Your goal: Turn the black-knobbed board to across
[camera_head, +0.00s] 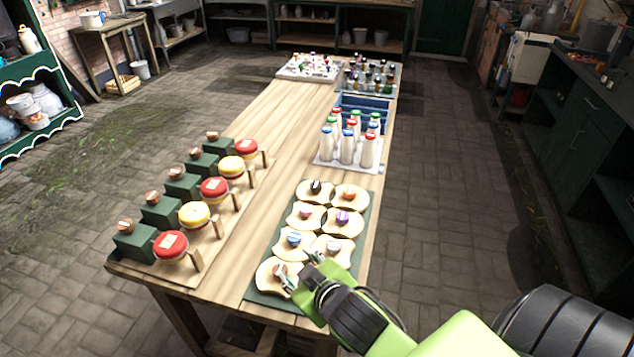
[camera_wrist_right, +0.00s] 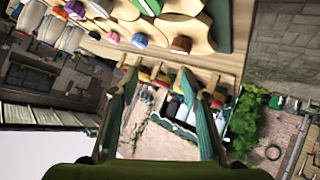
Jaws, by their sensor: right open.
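The black-knobbed board (camera_head: 309,195) is a pale, wavy-edged wooden board at the far left of a green mat (camera_head: 262,283) in the head view. Its small black knob (camera_head: 316,186) stands on top; I cannot tell its exact turn. My right gripper (camera_head: 302,270) is open over the near end of the mat, well nearer than the black knob, close to the brown-knobbed board (camera_head: 268,281). In the wrist view, the open jaws of the right gripper (camera_wrist_right: 155,78) have nothing between them. My left gripper is not in view.
Other boards carry orange (camera_head: 348,194), purple (camera_head: 342,216), blue (camera_head: 294,238) and grey (camera_head: 333,247) knobs. Capped white bottles (camera_head: 347,148) stand beyond the mat. Red and yellow round pieces on a rack (camera_head: 215,188) line the left. Bare wooden tabletop (camera_head: 262,125) lies between.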

